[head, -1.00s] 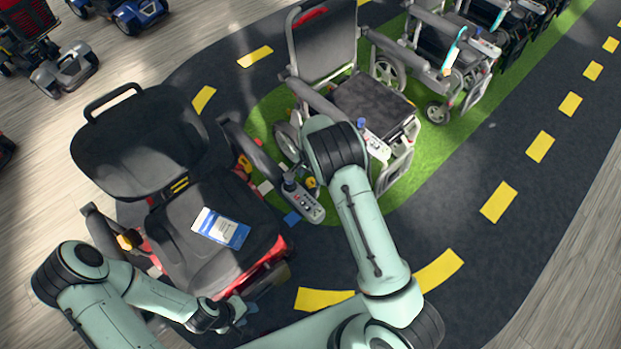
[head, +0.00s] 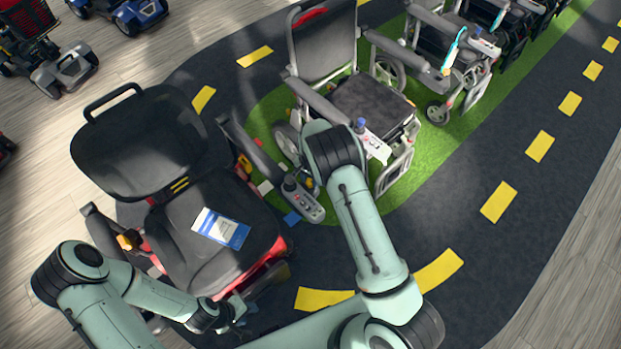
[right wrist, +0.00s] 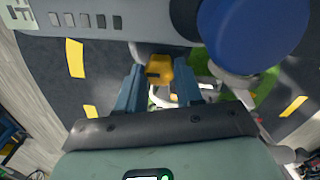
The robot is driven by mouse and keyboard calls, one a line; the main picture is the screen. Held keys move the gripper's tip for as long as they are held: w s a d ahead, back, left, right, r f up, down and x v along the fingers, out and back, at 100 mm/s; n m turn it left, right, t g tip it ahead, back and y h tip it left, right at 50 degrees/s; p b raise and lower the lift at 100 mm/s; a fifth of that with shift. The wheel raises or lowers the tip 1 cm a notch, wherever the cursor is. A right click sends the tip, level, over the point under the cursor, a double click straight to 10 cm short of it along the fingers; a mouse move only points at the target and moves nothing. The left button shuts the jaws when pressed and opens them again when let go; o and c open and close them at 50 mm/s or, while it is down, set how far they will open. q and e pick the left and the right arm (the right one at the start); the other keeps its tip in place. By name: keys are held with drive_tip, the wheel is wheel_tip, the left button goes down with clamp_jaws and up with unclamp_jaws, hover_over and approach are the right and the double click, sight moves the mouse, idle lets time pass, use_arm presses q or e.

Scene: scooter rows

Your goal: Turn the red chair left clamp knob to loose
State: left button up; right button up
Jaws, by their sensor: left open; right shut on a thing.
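The red chair (head: 205,240) has a black seat and back with red trim and stands at the left of the head view, facing me. Its joystick control box (head: 303,200) is at the front of the armrest on the picture's right. In the right wrist view, the blue fingers of my right gripper (right wrist: 159,88) are closed on a yellow clamp knob (right wrist: 159,70) just below the grey box. In the head view, my right arm hides that gripper. My left gripper (head: 238,311) is open and empty, low in front of the chair's seat. The knob's exact angle is hard to tell.
A blue joystick ball (right wrist: 252,32) is close above the right fingers. A grey wheelchair (head: 365,105) stands behind my right arm on green floor. An orange knob (head: 129,241) is on the other armrest. A blue-white card (head: 221,228) lies on the seat. Dark floor on the right is clear.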

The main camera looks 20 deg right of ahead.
use_arm(q)
drive_tip(key=shift+s+f, duration=0.1)
drive_tip(key=shift+f, duration=0.05)
use_arm(e)
drive_tip(key=n+b, duration=0.1)
drive_tip(key=n, duration=0.4)
drive_tip(key=shift+f+n+b, duration=0.1)
drive_tip(key=shift+n+b, duration=0.2)
drive_tip(key=shift+b, duration=0.05)
drive_tip(key=n+b, duration=0.1)
drive_tip(key=n, duration=0.4)
drive_tip(key=shift+n, duration=0.3)
drive_tip(key=n+b, duration=0.1)
drive_tip(key=n, duration=0.4)
drive_tip(key=shift+d, duration=0.1)
use_arm(q)
drive_tip(key=s+f, duration=0.3)
drive_tip(key=f, duration=0.2)
drive_tip(key=shift+s, duration=0.3)
use_arm(e)
drive_tip(key=shift+n, duration=2.7)
drive_tip(key=o, duration=1)
drive_tip(key=shift+o, duration=0.2)
drive_tip(key=shift+r, duration=0.2)
